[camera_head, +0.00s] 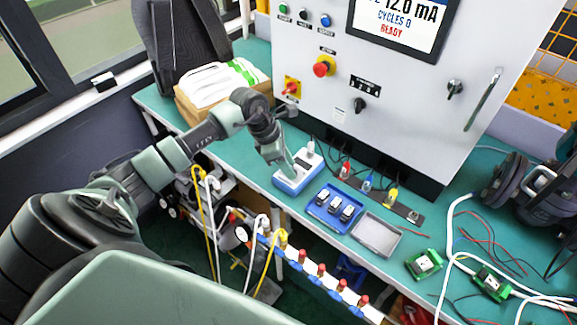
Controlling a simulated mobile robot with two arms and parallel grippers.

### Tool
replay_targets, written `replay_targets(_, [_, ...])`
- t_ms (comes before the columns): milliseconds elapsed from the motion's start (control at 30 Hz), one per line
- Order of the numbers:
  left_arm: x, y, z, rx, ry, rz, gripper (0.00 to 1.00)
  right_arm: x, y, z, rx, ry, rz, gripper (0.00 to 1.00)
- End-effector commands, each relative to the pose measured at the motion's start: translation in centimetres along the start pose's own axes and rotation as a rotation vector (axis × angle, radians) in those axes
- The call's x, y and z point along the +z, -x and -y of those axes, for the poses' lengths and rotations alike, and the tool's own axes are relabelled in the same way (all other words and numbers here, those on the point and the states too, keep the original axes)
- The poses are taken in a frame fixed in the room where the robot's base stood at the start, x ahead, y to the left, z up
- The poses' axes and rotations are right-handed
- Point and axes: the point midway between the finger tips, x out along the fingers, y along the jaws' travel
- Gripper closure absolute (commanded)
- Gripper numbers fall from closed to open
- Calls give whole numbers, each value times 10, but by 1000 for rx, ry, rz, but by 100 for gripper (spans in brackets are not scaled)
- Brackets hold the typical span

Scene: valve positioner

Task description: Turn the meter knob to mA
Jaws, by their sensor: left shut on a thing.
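A small white and blue box, apparently the meter (309,172), sits on the green bench in front of the grey cabinet. My left arm reaches in from the left, and my left gripper (286,170) points down onto the left part of the meter's top. Its fingers are shut on the knob there, which they hide; its pointer and markings are too small or covered to read. My right gripper is not in view.
The cabinet's screen (402,22) reads 12.0 mA, CYCLES 0, READY. A blue tray (318,211) of small modules, a grey tray (376,235) and a strip of coloured terminals lie right of the meter. Green boards (424,264), cables and headphones (530,190) are farther right.

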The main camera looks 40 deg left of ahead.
Motion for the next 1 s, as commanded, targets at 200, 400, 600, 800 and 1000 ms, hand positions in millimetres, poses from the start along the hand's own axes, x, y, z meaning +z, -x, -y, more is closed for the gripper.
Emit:
replay_targets(200, [-2,-5,-4,-45,-121,0,100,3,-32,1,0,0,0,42])
replay_targets(400, [-2,-5,-6,-108,-276,1,100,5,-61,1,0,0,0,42])
replay_targets(600, [0,-4,-6,-173,-429,3,100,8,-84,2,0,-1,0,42])
replay_targets(800, [1,-3,-6,-226,-554,3,100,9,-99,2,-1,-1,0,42])
replay_targets(1000, [2,-2,-7,-260,-636,3,100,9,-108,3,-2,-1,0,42])
